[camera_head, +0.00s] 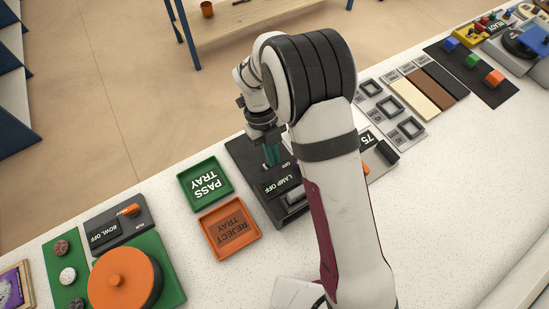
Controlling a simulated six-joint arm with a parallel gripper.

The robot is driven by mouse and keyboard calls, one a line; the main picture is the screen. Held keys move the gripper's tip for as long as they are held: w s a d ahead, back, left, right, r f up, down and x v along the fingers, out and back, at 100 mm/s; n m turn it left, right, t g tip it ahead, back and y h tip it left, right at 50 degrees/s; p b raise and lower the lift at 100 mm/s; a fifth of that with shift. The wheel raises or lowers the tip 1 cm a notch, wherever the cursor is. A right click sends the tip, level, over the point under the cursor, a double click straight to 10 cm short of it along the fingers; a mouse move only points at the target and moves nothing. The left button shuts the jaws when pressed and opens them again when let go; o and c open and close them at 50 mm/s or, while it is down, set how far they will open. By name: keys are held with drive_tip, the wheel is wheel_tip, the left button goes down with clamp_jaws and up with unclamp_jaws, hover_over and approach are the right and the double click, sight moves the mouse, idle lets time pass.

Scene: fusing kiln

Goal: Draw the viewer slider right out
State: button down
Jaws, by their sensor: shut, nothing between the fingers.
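The viewer is a black unit (245,158) with a "LAMP OFF" label (281,184), on the white worktop left of my arm. A pale grey part (294,197) shows on its front, below the label. My gripper (271,156) points down over the unit's back part, behind the label. It is shut, with nothing visible held; its teal fingertips are close to the unit, and I cannot tell whether they touch it. I cannot make out the slider clearly; my gripper and forearm hide part of the unit, including its right side.
Left of the viewer lie a green pass tray (205,184) and an orange reject tray (230,228). A "BOWL OFF" switch box (117,225) and an orange round lid (124,280) are further left. Right of my arm are a "75" panel (377,155) and small square frames (390,106).

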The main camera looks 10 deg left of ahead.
drive_tip(key=shift+s+d+f, duration=0.1)
drive_tip(key=shift+f, duration=0.25)
drive_tip(key=w+a, duration=0.8)
drive_tip(key=shift+w+a, duration=0.2)
drive_tip(key=v, duration=0.7)
drive_tip(key=d+r+n, duration=0.5)
drive_tip(key=d+r, duration=0.2)
drive_tip(key=r, duration=0.2)
drive_tip(key=s+d+r+n+y, duration=0.2)
drive_tip(key=s+d+r+n, duration=0.45)
drive_tip(key=d, duration=0.35)
drive_tip(key=s+d+f+n, duration=0.1)
drive_tip(key=s+d+n, duration=0.1)
drive_tip(key=s, duration=0.5)
drive_tip(key=s+d+f+n+t+y, duration=0.1)
drive_tip(key=s+d+f+n, duration=0.1)
drive_tip(key=s, duration=0.5)
drive_tip(key=s+d+f+n+t+y, duration=0.1)
drive_tip(key=s+d+n, duration=0.2)
drive_tip(key=s+n, duration=0.3)
drive_tip(key=shift+s+d+f, duration=0.25)
drive_tip(key=shift+s+d, duration=0.15)
drive_tip(key=shift+s, duration=0.6)
